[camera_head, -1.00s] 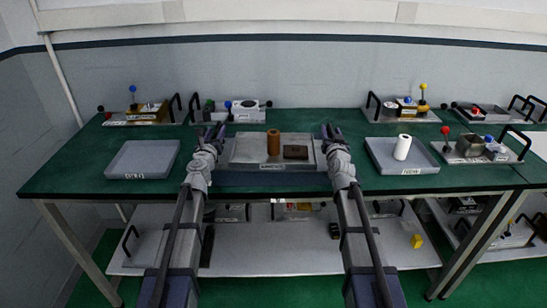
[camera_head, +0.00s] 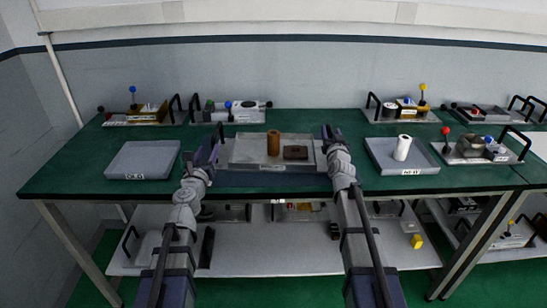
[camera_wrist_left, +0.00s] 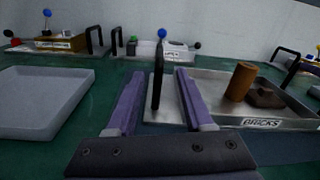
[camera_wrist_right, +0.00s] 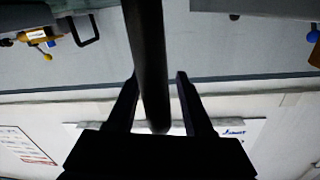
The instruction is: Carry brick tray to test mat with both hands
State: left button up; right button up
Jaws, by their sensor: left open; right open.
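The brick tray (camera_head: 247,157) is a grey metal tray labelled BRICKS, holding a brown cylinder (camera_head: 273,143) and a dark brown block (camera_head: 296,152). It also shows in the left wrist view (camera_wrist_left: 205,90). A dark blue mat (camera_head: 262,180) lies at its front edge; I cannot tell if this is the test mat. My left gripper (camera_head: 213,147) is open at the tray's left end. In the left wrist view the black left handle (camera_wrist_left: 157,78) stands between its fingers. My right gripper (camera_head: 328,136) is open at the right end, with a dark bar (camera_wrist_right: 147,60) between its fingers.
An empty grey tray (camera_head: 143,159) stands to the left. Another grey tray (camera_head: 385,163) with a white cylinder (camera_head: 402,147) stands to the right. Several devices with levers and handles line the back of the green table (camera_head: 85,160). A lower shelf (camera_head: 270,255) holds more items.

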jog(key=shift+s, duration=0.1)
jog(key=s, duration=1.1)
jog(key=shift+s+a, duration=0.3)
jog(key=shift+s, duration=0.05)
